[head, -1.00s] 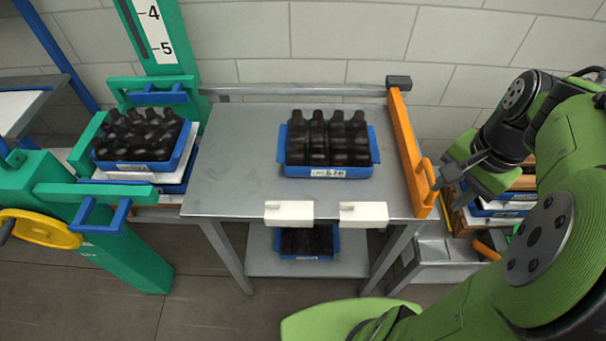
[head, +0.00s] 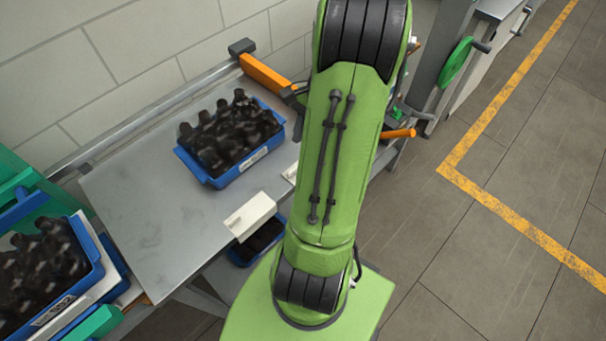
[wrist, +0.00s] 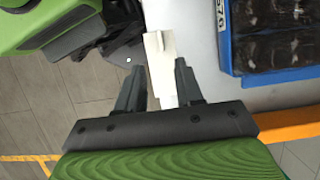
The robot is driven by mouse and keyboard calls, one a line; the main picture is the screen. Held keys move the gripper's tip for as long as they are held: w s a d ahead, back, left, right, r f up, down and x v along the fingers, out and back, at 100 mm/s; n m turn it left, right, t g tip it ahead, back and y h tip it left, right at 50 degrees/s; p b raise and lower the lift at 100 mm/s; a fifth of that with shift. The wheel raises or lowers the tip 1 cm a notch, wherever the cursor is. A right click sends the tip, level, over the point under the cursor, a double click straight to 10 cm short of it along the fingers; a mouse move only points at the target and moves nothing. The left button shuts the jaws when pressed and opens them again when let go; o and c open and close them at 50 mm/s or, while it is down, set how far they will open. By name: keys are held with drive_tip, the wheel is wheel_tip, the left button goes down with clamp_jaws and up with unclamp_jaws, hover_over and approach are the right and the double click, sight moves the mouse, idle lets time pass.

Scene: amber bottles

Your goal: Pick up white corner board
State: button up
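In the head view, one white corner board (head: 250,215) sits on the front edge of the grey table (head: 150,225). A second white board (head: 291,173) shows only as a sliver beside my arm. In the wrist view, a white corner board (wrist: 158,50) lies at the table edge, ahead of and between my fingertips. My gripper (wrist: 158,75) is open, its two dark fingers apart with nothing clamped between them. I cannot tell how far above the board it is. My arm hides the gripper in the head view.
A blue crate of dark bottles (head: 235,170) stands on the table, also at upper right in the wrist view (wrist: 228,70). Another blue crate (head: 258,245) sits below. An orange bar (head: 265,75) bounds the table. A bottle crate (head: 85,290) is at left. Floor at right is clear.

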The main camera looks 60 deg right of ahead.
sight(295, 168)
drive_tip(key=b+x, duration=0.2)
drive_tip(key=x, duration=0.6)
drive_tip(key=shift+w+a+f, duration=0.1)
drive_tip(key=shift+f, duration=0.25)
clamp_jaws()
